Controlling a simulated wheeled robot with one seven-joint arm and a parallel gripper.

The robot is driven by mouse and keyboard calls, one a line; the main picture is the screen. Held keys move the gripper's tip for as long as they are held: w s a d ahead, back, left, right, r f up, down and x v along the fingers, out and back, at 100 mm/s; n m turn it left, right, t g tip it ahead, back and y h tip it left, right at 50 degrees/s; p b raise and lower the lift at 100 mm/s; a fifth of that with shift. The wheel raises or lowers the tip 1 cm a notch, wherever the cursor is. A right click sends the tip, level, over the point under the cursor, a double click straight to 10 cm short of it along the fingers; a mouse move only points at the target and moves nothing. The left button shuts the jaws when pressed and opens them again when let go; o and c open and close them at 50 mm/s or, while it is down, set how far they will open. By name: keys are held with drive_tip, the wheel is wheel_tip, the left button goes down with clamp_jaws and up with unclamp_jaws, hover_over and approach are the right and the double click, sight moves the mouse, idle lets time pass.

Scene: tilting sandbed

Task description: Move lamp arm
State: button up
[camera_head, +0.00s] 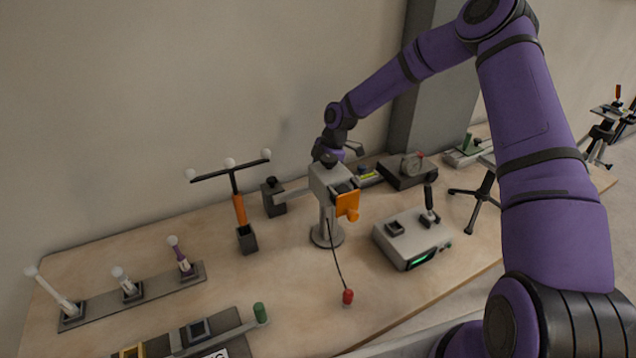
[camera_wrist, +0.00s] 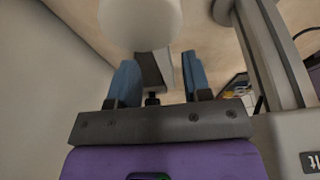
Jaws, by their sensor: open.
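A grey device (camera_head: 328,182) stands on a round-based post in the middle of the bench. It has an orange tab (camera_head: 347,205) at its front. A thin light-grey arm (camera_head: 293,193) reaches left from it to a dark block (camera_head: 273,198); I cannot tell if this is the lamp arm. My gripper (camera_wrist: 158,75) is open, its two blue fingers apart. In the head view it is behind the grey device, its tips largely hidden. In the wrist view a pale bar (camera_wrist: 155,68) shows between the fingers, and a white rounded part (camera_wrist: 140,22) lies beyond; contact is unclear.
A dark stand with white balls (camera_head: 239,209) is to the left. A rack (camera_head: 140,297) holds several upright pieces. The wall is close behind.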

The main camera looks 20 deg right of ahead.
drive_tip(key=v, duration=0.5)
drive_tip(key=shift+d+r, duration=0.1)
drive_tip(key=shift+r, duration=0.3)
drive_tip(key=s+d+r+m+t+h, duration=0.1)
drive_tip(key=s+d+r+m+h, duration=0.3)
drive_tip(key=s+r, duration=0.75)
drive_tip(key=s+r+m+t+h, duration=0.15)
drive_tip(key=s+r+m, duration=0.55)
drive_tip(key=r, duration=0.7)
drive_tip(key=s+d+r+m+t+y, duration=0.1)
drive_tip(key=s+r+m, duration=0.2)
drive_tip(key=s, duration=0.9)
drive_tip(key=s+d+r+m+t, duration=0.2)
drive_tip(key=s+r+m, duration=0.2)
drive_tip(key=s, duration=0.8)
drive_tip(key=shift+m+y, duration=0.35)
drive_tip(key=shift+m, duration=0.75)
